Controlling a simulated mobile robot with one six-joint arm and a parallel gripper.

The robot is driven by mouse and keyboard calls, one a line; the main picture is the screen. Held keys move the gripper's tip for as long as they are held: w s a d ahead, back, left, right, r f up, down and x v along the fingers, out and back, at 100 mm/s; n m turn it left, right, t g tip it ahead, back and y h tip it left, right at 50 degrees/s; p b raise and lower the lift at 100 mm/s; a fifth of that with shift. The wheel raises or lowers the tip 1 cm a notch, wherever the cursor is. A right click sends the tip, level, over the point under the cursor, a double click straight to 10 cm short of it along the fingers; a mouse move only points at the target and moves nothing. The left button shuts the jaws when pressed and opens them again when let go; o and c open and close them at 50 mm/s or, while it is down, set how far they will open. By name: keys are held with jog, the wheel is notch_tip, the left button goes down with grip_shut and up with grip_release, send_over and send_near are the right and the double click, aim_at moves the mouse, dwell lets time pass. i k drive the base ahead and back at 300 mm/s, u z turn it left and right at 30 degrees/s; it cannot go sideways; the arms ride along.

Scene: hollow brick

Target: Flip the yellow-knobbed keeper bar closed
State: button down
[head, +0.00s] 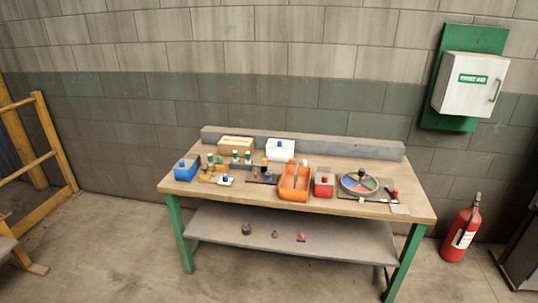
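My gripper is not in view. Small fittings stand on the workbench (330,199), seen from some distance. A small upright piece with a yellowish top (265,161) shows on a dark plate (258,179), left of the orange tray (289,194). It may be the yellow knob, but it is too small to be sure. I cannot make out the keeper bar or whether it stands open or closed.
A blue box (186,171) with a blue knob, a white box (280,153), a red box (323,187) and a coloured wheel (359,183) crowd the bench. A fire extinguisher (461,233) stands right. Floor in front is clear.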

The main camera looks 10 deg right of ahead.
aim_at(264, 160)
jog(key=u, duration=0.05)
jog(key=i, duration=1)
jog(key=z, duration=0.05)
